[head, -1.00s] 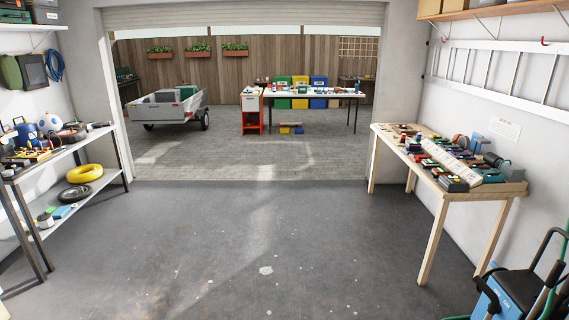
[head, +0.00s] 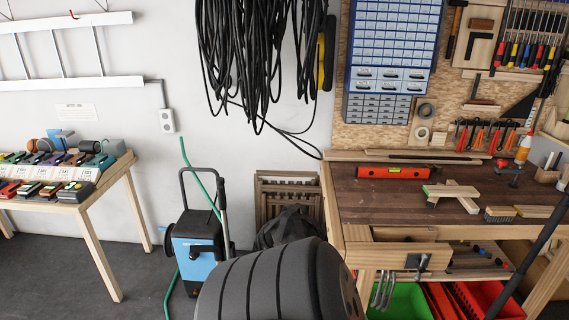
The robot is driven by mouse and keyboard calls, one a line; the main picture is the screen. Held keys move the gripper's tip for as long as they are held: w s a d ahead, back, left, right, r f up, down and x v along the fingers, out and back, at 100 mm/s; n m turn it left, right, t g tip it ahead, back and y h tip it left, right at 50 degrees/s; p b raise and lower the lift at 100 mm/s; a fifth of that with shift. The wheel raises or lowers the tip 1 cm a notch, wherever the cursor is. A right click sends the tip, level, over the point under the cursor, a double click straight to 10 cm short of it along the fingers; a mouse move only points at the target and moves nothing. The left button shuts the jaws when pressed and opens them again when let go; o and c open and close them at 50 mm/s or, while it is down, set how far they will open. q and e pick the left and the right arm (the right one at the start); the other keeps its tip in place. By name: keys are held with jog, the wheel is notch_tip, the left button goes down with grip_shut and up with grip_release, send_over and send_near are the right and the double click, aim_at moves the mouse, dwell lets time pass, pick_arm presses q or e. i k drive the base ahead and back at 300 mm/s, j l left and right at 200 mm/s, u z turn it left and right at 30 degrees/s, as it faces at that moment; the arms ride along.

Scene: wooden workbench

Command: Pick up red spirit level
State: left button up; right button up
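The red spirit level (head: 393,172) lies flat on the dark top of the wooden workbench (head: 375,205), near its back left part, in the head view. It is a long red bar, lying roughly parallel to the back edge. Nothing covers it. Neither of my grippers shows in the head view.
Wood pieces (head: 452,194) and a brush (head: 499,214) lie right of the level. A blue pressure washer (head: 194,250) stands left of the bench. A dark ribbed rounded shape (head: 270,290) fills the bottom middle. Black cables (head: 262,60) hang on the wall.

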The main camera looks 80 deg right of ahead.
aim_at(360, 172)
jog(key=z, duration=2.1)
